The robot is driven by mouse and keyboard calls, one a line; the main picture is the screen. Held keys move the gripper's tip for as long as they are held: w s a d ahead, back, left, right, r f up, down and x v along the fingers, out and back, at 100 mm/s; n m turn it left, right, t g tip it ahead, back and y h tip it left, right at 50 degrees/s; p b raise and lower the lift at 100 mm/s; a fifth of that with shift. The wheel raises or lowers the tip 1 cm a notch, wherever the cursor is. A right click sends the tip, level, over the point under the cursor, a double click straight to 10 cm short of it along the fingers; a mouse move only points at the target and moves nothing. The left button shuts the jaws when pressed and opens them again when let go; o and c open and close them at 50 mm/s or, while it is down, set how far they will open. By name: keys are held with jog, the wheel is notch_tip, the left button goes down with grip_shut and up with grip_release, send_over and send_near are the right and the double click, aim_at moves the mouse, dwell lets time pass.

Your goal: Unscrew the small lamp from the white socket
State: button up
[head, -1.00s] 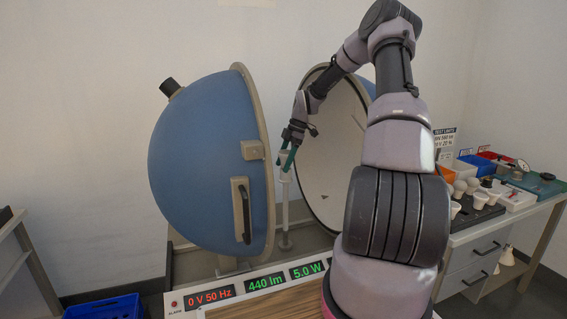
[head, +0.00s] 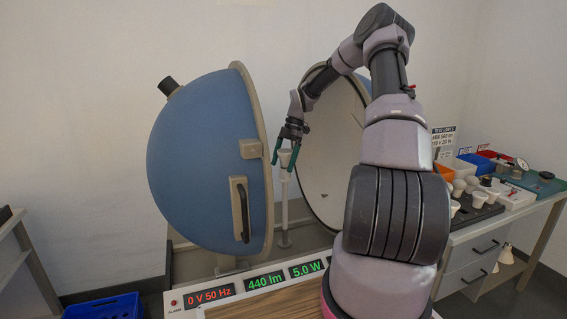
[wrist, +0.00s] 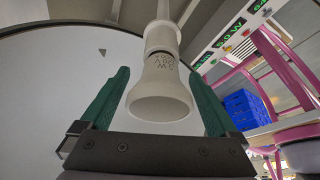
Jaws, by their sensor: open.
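The small lamp (wrist: 160,92) is a white flared reflector type with printing on its side. It sits in the white socket (wrist: 163,37) on top of a pale upright post (head: 285,205) between the sphere halves. My gripper (wrist: 159,75) is open, with one green finger on each side of the lamp and a visible gap to it on both sides. In the head view my gripper (head: 287,156) is over the top of the post, and its fingers partly hide the lamp there.
The blue sphere half (head: 205,165) stands close left of my gripper, the open white-lined half (head: 325,155) close right. A meter panel (head: 250,285) in front reads 0 V 50 Hz, 440 lm, 5.0 W. The right bench holds bins and several lamps (head: 480,198).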

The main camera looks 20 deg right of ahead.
jog(key=m+t, duration=0.2)
jog(key=m, duration=0.3)
jog(key=shift+w+d, duration=0.1)
jog(key=m, duration=0.2)
jog(key=m+t, duration=0.1)
jog(key=m, duration=0.1)
jog(key=m+t, duration=0.1)
jog(key=m, duration=0.1)
jog(key=shift+w+h, duration=0.3)
jog(key=m, duration=0.2)
jog(key=m+t+h, duration=0.1)
jog(key=m, duration=0.2)
jog(key=m+t+h, duration=0.1)
jog(key=m, duration=0.1)
jog(key=shift+w, duration=0.3)
jog(key=m+h, duration=0.1)
jog(key=m, duration=0.2)
jog(key=shift+w+d, duration=0.1)
jog(key=shift+d, duration=0.05)
jog(key=shift+d+m+h, duration=0.15)
jog(key=shift+m+h, duration=0.15)
jog(key=shift+m, duration=0.3)
